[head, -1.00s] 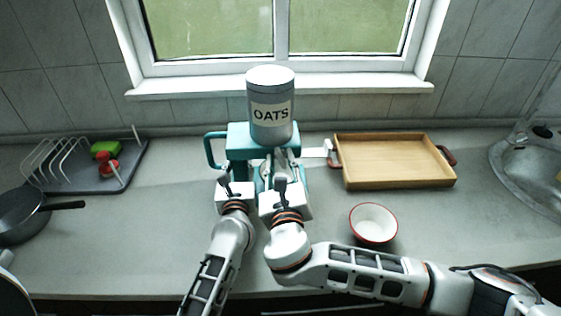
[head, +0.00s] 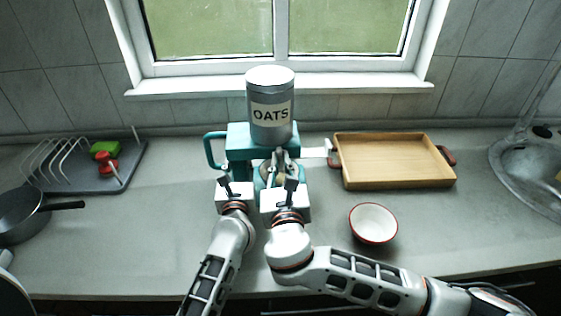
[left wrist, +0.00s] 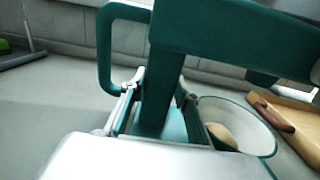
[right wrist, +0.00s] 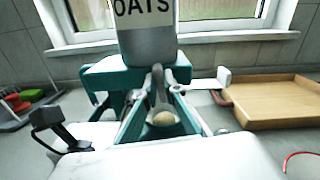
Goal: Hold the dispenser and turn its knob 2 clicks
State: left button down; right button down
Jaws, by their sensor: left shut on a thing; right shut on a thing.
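The dispenser is a teal stand (head: 238,140) with a grey canister (head: 271,110) labelled OATS on top, a teal loop handle at its left and a white arm at its right. My left gripper (head: 246,166) is shut on the stand's teal post (left wrist: 158,95), which shows between its fingers in the left wrist view. My right gripper (right wrist: 160,90) is shut on the grey knob (right wrist: 158,80) at the front, under the canister. The fingers hide part of the knob. A teal-rimmed white bowl (left wrist: 268,140) holding something tan stands under the dispenser.
A wooden tray (head: 395,182) lies to the right, with a red-rimmed bowl (head: 373,223) in front of it. A sink (head: 528,175) is at the far right. A dish rack (head: 75,180) and a dark pan (head: 20,212) are at the left.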

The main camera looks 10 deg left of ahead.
jog(key=m, duration=0.5)
jog(key=shift+d+m, duration=0.15)
jog(key=shift+m, duration=0.15)
jog(key=shift+d+m, duration=0.1)
jog(key=shift+m, duration=2)
jog(key=c, duration=2.1)
grip_release()
jog(key=shift+c, duration=0.2)
jog(key=shift+f, duration=0.1)
jog(key=v, duration=1.2)
